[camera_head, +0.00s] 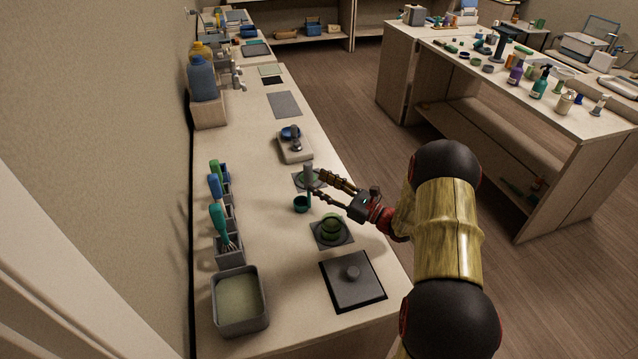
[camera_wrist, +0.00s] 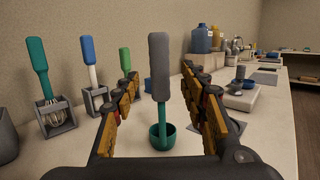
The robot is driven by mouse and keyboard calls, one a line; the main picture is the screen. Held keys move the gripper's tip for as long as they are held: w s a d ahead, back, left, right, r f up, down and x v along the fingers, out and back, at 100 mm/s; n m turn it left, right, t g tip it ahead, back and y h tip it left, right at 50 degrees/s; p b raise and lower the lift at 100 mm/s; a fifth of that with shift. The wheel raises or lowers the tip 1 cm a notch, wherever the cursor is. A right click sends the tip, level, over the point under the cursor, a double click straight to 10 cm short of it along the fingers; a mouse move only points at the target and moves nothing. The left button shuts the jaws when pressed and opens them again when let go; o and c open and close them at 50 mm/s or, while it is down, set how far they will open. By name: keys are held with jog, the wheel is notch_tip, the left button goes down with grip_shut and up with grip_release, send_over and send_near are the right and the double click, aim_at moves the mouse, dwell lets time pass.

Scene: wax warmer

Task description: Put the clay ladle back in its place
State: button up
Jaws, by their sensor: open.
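A ladle with a grey handle (camera_wrist: 160,65) and a teal cup (camera_wrist: 162,137) stands upright on the counter, handle up. In the head view its cup (camera_head: 301,204) shows just left of my gripper (camera_head: 318,183). My gripper (camera_wrist: 161,88) is open, with one finger on each side of the handle and visible gaps between. A row of grey holders (camera_head: 229,251) runs along the wall side. They carry a teal-handled whisk (camera_wrist: 38,65), a blue-handled tool (camera_wrist: 88,55) and a green-handled tool (camera_wrist: 125,62). I cannot tell which place belongs to the ladle.
Green dishes (camera_head: 331,226) sit on a dark mat near my forearm. A dark lid (camera_head: 340,291) and a grey tub (camera_head: 238,327) are at the near end. A white scale (camera_head: 297,151) stands beyond the ladle. Counter between the ladle and the holders is clear.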

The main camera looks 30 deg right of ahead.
jog(key=shift+v, duration=2.45)
jog(key=v, duration=1.2)
jog(key=shift+s+r, duration=0.1)
